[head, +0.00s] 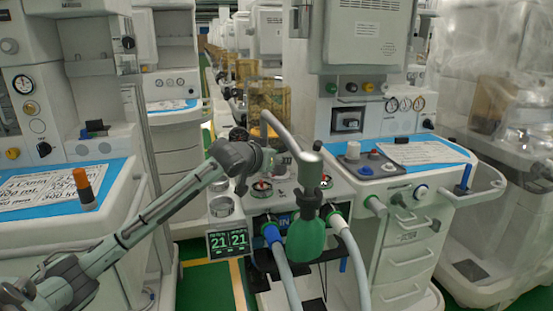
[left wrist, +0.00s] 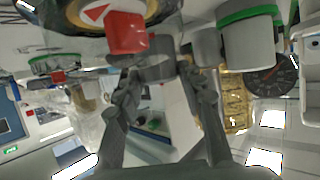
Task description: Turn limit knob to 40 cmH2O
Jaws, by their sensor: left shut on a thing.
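My left arm reaches in from the left in the head view, and its gripper (head: 243,165) is at the left part of the breathing block on the middle cart. In the left wrist view the two fingers (left wrist: 160,76) close around a grey round piece, which I take for the limit knob (left wrist: 154,68). The gripper largely hides the knob in the head view, and its setting cannot be read. Just above the fingertips is a red block (left wrist: 127,33), with a red arrow on a round disc behind it. My right gripper is not in view.
A bent grey tube with a green bag (head: 306,240) hangs right of the gripper. Blue-ended (head: 271,232) and white (head: 345,240) hoses leave the block's front. A clear round dome (head: 327,182) stands at the block's right.

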